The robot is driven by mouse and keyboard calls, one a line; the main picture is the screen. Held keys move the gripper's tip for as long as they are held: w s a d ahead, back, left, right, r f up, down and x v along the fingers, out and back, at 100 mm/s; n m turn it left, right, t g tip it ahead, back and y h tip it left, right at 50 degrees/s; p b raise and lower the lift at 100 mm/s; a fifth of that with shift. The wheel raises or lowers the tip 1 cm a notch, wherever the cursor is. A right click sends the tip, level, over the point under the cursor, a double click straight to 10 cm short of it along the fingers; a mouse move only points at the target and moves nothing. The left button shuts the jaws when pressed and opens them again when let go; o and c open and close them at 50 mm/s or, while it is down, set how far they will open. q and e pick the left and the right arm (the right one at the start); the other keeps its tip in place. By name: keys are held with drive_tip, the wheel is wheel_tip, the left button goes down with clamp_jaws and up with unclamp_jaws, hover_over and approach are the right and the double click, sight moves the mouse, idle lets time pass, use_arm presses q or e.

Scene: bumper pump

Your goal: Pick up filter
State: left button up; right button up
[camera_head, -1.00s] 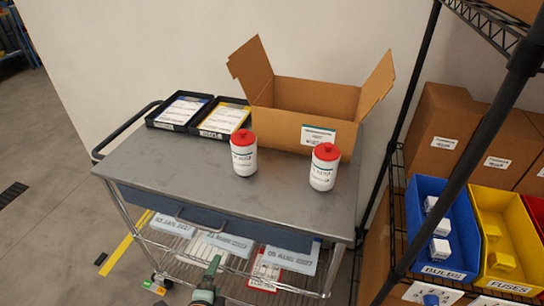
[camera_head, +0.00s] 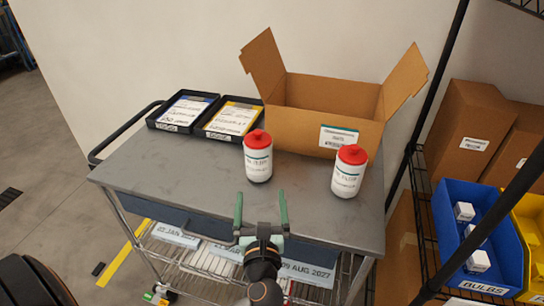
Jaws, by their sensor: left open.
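Two white filters with red caps stand upright on the grey cart top (camera_head: 170,168). The left filter (camera_head: 258,162) is near the middle and the right filter (camera_head: 347,175) is toward the right end. My left gripper (camera_head: 261,205) shows at the bottom middle with its green fingers spread apart and nothing between them. It is at the cart's front edge, on the near side of the left filter and apart from it. My right gripper is not in view.
An open cardboard box (camera_head: 330,115) stands behind the filters. Two black trays with papers, one at the far left (camera_head: 183,112) and one beside it (camera_head: 231,117), lie on the cart. A shelf with a blue bin (camera_head: 460,250) is at the right.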

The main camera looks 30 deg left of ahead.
sight(259, 166)
use_arm(q)
drive_tip(key=shift+w+r, duration=0.25)
drive_tip(key=shift+r, duration=0.05)
drive_tip(key=x, duration=1.2)
drive_tip(key=shift+a+r+p, duration=0.1)
drive_tip(key=shift+a+p, duration=0.15)
drive_tip(key=shift+p, duration=0.05)
clamp_jaws()
drive_tip(key=shift+r, duration=0.1)
